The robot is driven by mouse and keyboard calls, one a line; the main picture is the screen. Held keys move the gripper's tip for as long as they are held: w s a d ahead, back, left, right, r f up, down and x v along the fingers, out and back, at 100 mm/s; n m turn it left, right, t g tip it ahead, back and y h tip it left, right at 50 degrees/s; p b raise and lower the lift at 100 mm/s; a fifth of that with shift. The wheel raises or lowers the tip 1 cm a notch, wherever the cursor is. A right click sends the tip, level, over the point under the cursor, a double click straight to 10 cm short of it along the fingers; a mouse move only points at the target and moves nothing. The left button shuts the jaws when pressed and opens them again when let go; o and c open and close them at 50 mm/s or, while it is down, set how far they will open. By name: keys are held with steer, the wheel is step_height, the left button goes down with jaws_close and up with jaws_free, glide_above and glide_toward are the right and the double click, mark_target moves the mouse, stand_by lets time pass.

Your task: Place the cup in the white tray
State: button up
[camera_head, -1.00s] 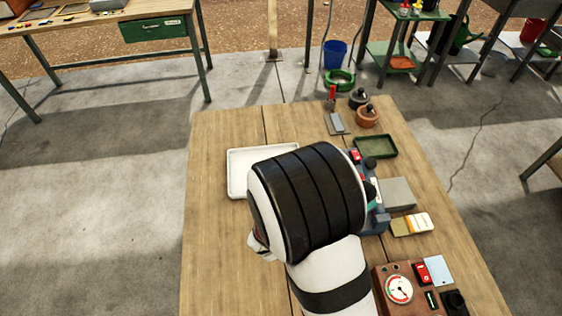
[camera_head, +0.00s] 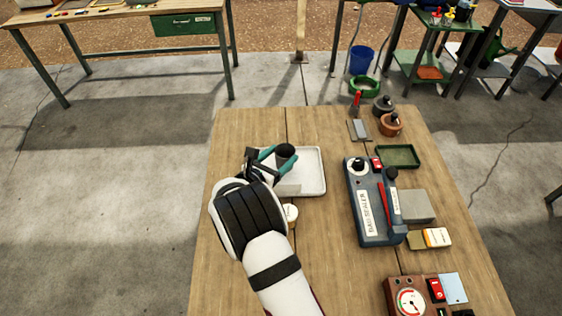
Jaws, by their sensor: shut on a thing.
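The white tray (camera_head: 313,178) lies on the wooden table, its left part hidden by my arm and gripper. A small dark cup (camera_head: 285,152) is between the teal fingers of my gripper (camera_head: 278,158). The gripper is shut on the cup, which looks roughly upright over the left part of the tray. I cannot tell whether the cup's base touches the tray, as the fingers cover its lower part.
A blue-grey device (camera_head: 370,205) stands right of the tray. A small round white-topped thing (camera_head: 290,213) is close to my arm. The table's front middle is bare.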

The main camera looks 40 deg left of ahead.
steer(key=shift+f, duration=1.35)
